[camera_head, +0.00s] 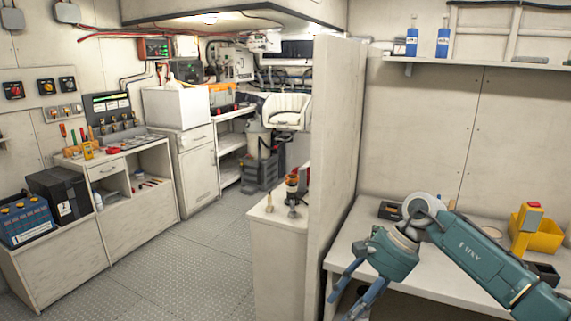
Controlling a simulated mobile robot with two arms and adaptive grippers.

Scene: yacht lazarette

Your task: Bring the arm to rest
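My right arm (485,262) comes in from the right, teal with a pale joint, over the right-hand bench. Its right gripper (341,307) hangs at the front left of that bench and points down to the left. Its two blue fingers are spread apart with nothing visible between them, and the far ends are close to the bottom edge of the picture. My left gripper is not in view.
A partition wall (336,140) stands just left of my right gripper. The right bench (440,285) holds a yellow bin (543,238) and dark trays. A shelf (480,62) with blue bottles runs above. Open metal floor (190,260) lies left, before the cabinets.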

